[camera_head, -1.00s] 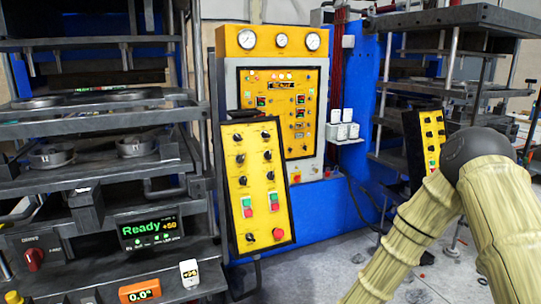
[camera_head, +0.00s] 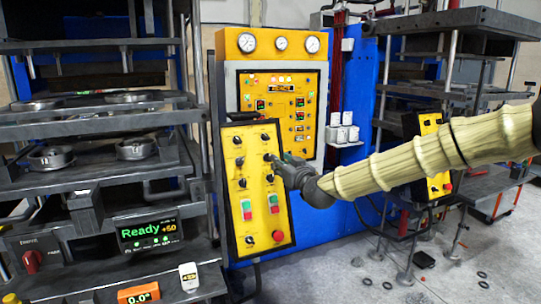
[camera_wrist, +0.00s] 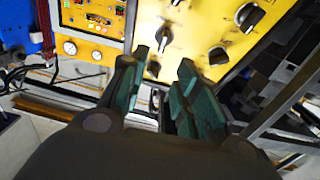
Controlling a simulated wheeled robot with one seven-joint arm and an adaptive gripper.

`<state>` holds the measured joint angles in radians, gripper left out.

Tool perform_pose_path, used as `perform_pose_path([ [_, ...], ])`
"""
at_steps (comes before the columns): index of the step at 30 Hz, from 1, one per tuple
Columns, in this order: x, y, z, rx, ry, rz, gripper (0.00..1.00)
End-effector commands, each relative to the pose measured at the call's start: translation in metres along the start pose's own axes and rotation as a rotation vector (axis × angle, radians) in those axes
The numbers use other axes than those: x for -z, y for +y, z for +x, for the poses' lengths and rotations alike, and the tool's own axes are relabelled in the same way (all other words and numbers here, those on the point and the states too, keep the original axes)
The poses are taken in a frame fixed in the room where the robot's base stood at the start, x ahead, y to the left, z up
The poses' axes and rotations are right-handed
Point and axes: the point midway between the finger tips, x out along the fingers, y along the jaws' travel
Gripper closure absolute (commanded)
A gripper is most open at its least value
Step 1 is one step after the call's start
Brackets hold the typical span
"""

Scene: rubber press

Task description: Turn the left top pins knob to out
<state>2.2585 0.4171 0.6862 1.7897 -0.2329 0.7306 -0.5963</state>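The yellow control panel (camera_head: 252,183) stands tilted in the middle of the head view, with two columns of black knobs above green and red buttons. The knob labels are too small to read, so I cannot tell which one is the left top pins knob. My gripper (camera_head: 281,160) is at the panel's right edge, close to the upper right-column knobs. In the wrist view the panel (camera_wrist: 190,25) looks upside down. There my gripper (camera_wrist: 165,82) has its two teal fingers apart and nothing held between them. A black knob (camera_wrist: 162,37) shows just beyond the fingertips, apparently untouched.
The press (camera_head: 95,130) with its plates stands at left, its display (camera_head: 150,232) reading "Ready". A taller gauge cabinet (camera_head: 282,42) rises behind the panel. Another yellow panel (camera_head: 434,150) and rack are at right. The floor (camera_head: 385,270) at lower right is mostly open.

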Motion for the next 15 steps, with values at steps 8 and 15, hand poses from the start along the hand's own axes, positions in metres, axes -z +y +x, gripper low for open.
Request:
perform_pose_path([
  [8,0.001,0.000,0.038,0.000,-0.002,0.001,0.69],
  [15,0.000,-0.001,0.069,0.000,-0.002,0.001,0.69],
])
